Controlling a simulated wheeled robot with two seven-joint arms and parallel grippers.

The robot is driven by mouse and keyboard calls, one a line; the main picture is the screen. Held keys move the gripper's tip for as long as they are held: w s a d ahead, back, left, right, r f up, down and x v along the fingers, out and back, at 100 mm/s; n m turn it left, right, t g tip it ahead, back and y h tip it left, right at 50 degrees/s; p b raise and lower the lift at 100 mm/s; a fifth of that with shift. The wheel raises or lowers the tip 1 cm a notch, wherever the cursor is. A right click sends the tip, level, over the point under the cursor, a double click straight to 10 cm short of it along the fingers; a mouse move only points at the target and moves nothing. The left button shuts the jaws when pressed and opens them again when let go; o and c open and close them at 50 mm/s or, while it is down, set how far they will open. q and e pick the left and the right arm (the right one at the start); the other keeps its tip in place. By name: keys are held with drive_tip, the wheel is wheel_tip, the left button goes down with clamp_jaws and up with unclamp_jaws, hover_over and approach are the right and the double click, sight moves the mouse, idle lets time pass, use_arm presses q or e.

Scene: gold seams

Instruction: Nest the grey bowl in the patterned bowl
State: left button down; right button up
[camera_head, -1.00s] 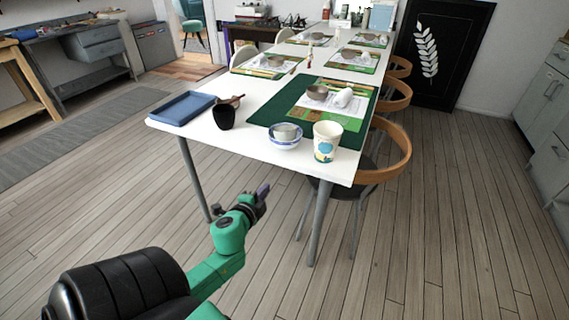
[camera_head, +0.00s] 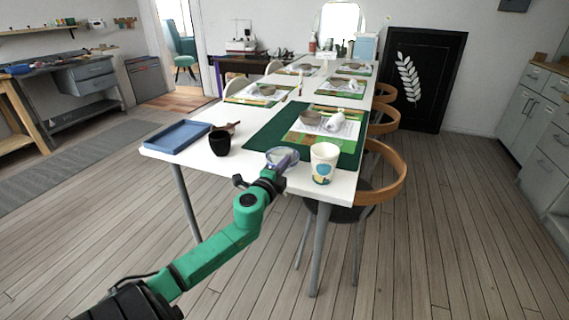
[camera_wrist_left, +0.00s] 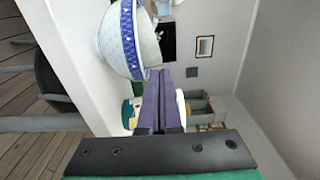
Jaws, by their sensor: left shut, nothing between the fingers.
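The patterned bowl (camera_head: 270,158) stands near the front edge of the white table, partly hidden by my left gripper (camera_head: 281,163). In the left wrist view the patterned bowl (camera_wrist_left: 113,42) shows white with a blue rim band, just beside the finger tips. A pale speckled grey bowl (camera_wrist_left: 149,42) stands out above that rim and appears to sit inside it; how level it sits I cannot tell. My left gripper's purple fingers (camera_wrist_left: 162,100) are shut with nothing between them, close to the bowls. Whether they touch them is unclear. My right gripper is not in view.
A paper cup (camera_head: 323,164) stands right of the bowls. A black cup (camera_head: 219,143) and a blue tray (camera_head: 178,137) are on the left. Behind, a green mat (camera_head: 262,139) holds a brownish bowl (camera_head: 311,121) and a white roll (camera_head: 335,122). Chairs line the right side.

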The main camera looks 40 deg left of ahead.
use_arm(q)
drive_tip(key=shift+w+a, duration=0.15)
drive_tip(key=shift+a, duration=0.1)
drive_tip(key=shift+w+a, duration=0.4)
drive_tip(key=shift+a, duration=0.35)
